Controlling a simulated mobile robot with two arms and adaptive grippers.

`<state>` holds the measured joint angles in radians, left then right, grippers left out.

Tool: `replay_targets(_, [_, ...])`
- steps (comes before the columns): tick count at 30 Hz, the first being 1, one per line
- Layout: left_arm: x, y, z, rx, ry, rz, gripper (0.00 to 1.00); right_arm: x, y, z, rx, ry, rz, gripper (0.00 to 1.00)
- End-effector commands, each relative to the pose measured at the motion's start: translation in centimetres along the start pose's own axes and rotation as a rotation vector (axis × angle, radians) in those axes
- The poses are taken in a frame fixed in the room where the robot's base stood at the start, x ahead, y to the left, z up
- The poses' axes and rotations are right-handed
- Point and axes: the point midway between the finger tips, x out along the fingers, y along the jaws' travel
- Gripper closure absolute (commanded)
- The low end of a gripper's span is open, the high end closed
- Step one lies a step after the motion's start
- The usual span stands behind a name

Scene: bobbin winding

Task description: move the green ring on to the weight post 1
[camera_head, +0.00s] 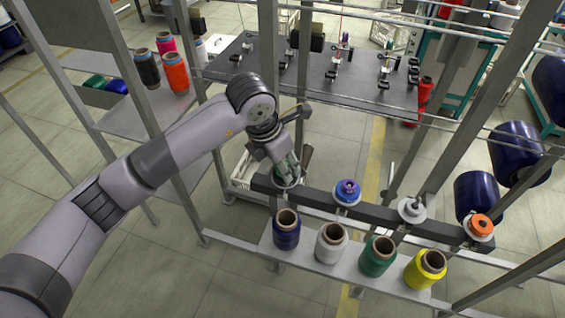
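My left gripper (285,169) points down at the left end of a dark rail (380,213). Green shows between and around its fingertips, which looks like the green ring (286,172), largely hidden by the fingers. A pale disc shows just under it, at the leftmost place on the rail, which I take as weight post 1; the post itself is hidden. I cannot tell whether the fingers grip the ring or whether it is around the post. Further right on the rail are a blue ring (347,191), a bare-looking pale post (412,209) and an orange ring (480,225). My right gripper is not in view.
Blue (286,231), white (331,243), green (378,257) and yellow (425,270) bobbins stand on a shelf (310,265) in front of the rail. Metal uprights flank my arm. A dark table (330,82) lies behind. Blue rolls (519,148) are at right.

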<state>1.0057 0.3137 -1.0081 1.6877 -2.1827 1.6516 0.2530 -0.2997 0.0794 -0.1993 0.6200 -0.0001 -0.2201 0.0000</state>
Motion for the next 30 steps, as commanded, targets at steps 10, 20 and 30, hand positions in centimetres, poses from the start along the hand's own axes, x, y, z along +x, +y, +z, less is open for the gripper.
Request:
replay_targets(10, [0.0, 0.0, 0.0, 0.0, 0.0, 0.0, 0.42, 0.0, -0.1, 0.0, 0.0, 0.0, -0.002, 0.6])
replay_targets(20, [-0.1, 0.0, 0.0, 0.0, 0.0, 0.0, 0.41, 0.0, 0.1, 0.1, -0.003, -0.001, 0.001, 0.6])
replay_targets(30, [-5.7, 0.1, 0.1, 0.002, -0.005, 0.003, 0.41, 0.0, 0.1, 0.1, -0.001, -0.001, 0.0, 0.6])
